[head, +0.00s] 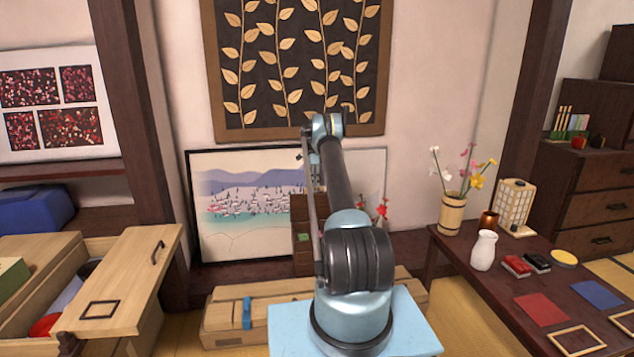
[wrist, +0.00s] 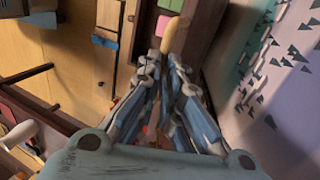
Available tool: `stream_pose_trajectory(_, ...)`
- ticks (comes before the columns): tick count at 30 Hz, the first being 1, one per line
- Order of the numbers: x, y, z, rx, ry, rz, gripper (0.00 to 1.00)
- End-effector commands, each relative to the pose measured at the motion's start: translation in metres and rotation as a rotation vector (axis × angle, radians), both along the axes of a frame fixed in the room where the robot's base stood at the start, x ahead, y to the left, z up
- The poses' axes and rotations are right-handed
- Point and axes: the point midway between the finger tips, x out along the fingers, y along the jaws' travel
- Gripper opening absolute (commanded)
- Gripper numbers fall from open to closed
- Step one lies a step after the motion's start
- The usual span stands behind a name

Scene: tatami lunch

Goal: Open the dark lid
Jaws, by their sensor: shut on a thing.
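A small dark brown cabinet (head: 303,240) stands behind my arm against the leaning picture, with a green item at its front. Its dark wood (wrist: 207,35) also shows in the wrist view, beside the picture. I cannot clearly tell which dark surface is the lid. In the wrist view my gripper (wrist: 164,62) has its fingertips close together at the near end of a tan rounded handle (wrist: 178,35), which lies against the dark wood. The gripper is shut on this handle. In the head view my arm hides much of the cabinet.
A long wooden chest (head: 270,322) with a blue strip lies low behind my base. A wooden cabinet with a slanted lid (head: 125,285) is at left. A dark table (head: 480,278) with a white bottle (head: 484,250) is at right. The leaning picture (wrist: 275,60) is close to my gripper.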

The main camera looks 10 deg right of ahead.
Motion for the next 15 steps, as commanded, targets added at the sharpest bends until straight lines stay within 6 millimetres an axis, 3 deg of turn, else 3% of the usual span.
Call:
stream_pose_trajectory(1, 0.005, 0.0029, -0.0155, -0.002, -0.012, 0.002, 0.0)
stream_pose_trajectory(15, 0.0067, 0.0108, -0.0148, -0.003, 0.006, 0.009, 0.0)
